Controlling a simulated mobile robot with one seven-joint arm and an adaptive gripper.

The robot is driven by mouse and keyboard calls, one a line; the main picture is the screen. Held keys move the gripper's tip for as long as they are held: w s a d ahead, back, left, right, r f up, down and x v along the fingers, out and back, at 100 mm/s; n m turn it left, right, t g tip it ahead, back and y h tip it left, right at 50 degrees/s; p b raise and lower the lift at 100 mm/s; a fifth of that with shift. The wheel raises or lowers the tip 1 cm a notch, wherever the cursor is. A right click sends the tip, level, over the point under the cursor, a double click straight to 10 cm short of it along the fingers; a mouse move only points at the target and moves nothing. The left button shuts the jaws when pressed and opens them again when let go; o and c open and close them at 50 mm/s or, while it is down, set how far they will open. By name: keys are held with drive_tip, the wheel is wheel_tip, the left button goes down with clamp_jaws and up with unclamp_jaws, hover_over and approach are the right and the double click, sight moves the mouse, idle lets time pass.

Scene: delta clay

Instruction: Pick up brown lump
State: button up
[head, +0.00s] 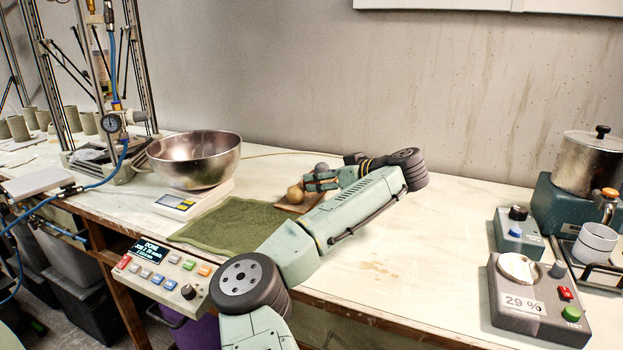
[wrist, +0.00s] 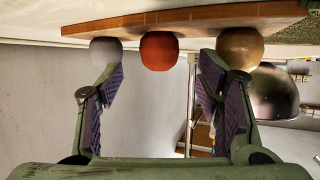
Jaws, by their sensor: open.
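Three round lumps sit in a row on a wooden board (wrist: 190,18), which appears at the top of the wrist view. The tan-brown lump (wrist: 240,47) is on the right, an orange-red lump (wrist: 159,50) in the middle and a grey lump (wrist: 105,51) on the left. My gripper (wrist: 161,72) is open and empty, its fingers apart with the orange-red lump showing between them. The right fingertip overlaps the tan-brown lump's edge in view; contact cannot be told. In the head view the tan-brown lump (head: 295,194) is left of my gripper (head: 316,183), which mostly hides the orange-red lump.
A green mat (head: 222,228) lies in front of the board. A steel bowl (head: 195,157) on a scale (head: 186,205) stands to the left. A control box (head: 537,300), a white cup (head: 595,243) and a metal pot (head: 590,163) are at the right. The table's middle right is clear.

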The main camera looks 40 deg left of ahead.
drive_tip(key=x, duration=0.1)
drive_tip(key=p+x, duration=0.1)
drive_tip(key=shift+a+r, duration=0.2)
drive_tip(key=shift+a, duration=0.25)
drive_tip(key=shift+w+a+f, duration=0.15)
drive_tip(key=shift+a+f, duration=0.25)
drive_tip(key=shift+c, duration=0.6)
drive_tip(key=c, duration=1.2)
drive_tip(key=shift+o, duration=0.2)
wheel_tip(320, 180, up, 10)
drive_tip(key=shift+f+b, duration=0.2)
drive_tip(key=shift+b, duration=0.95)
drive_tip(key=shift+r, duration=0.2)
